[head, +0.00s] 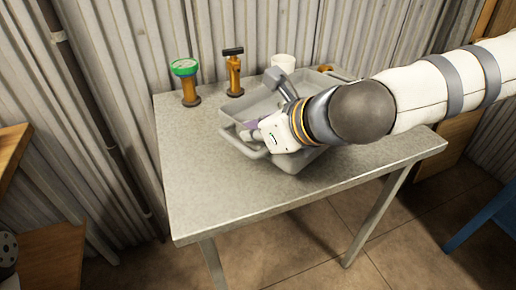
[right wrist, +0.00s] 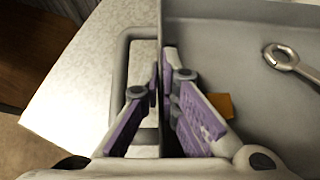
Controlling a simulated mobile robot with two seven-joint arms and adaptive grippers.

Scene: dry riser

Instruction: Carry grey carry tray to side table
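The grey carry tray (head: 293,162) stands on a speckled grey-topped table (head: 200,190). It also fills the right side of the right wrist view (right wrist: 230,12), with a loop handle (right wrist: 122,75) outside its wall. My right gripper (head: 262,130) reaches down at the tray's left end. In the right wrist view its purple-padded fingers (right wrist: 160,85) straddle the tray wall beside the handle, one inside and one outside, closed against it. My forearm hides part of the tray. My left gripper is not in view. I cannot tell whether this table is the side table.
A ring-ended metal tool (right wrist: 287,58) and an orange piece (right wrist: 221,104) lie in the tray. Corrugated wall (head: 130,50) backs the table. The table's front left is clear.

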